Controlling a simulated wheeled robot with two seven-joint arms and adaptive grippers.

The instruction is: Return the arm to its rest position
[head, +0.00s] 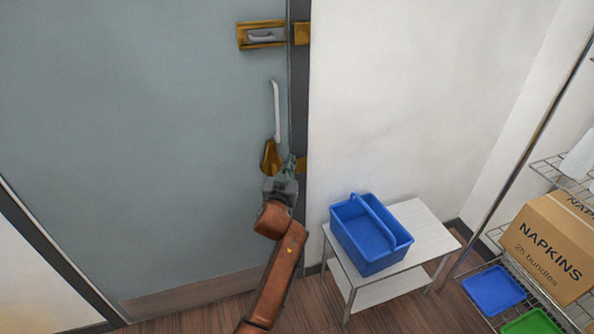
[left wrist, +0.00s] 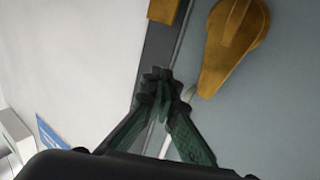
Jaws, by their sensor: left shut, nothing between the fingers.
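My left arm (head: 277,272) reaches up from the bottom of the head view to the grey-blue door (head: 150,130). My left gripper (head: 288,165) is in front of the door's right edge, just right of the brass lock plate (head: 269,160). In the left wrist view its green fingers (left wrist: 160,88) are together with nothing between them. The brass plate (left wrist: 230,45) is to their upper right there, with a visible gap. Whether the fingers touch the door edge or frame, I cannot tell. My right gripper is not in view.
A white side table (head: 425,222) with a blue caddy (head: 372,245) stands right of the door. A wire rack at the right holds a napkin box (head: 548,248), a blue tray (head: 493,289) and a green tray (head: 533,323). A long pale handle (head: 276,110) and a brass latch (head: 262,36) are on the door.

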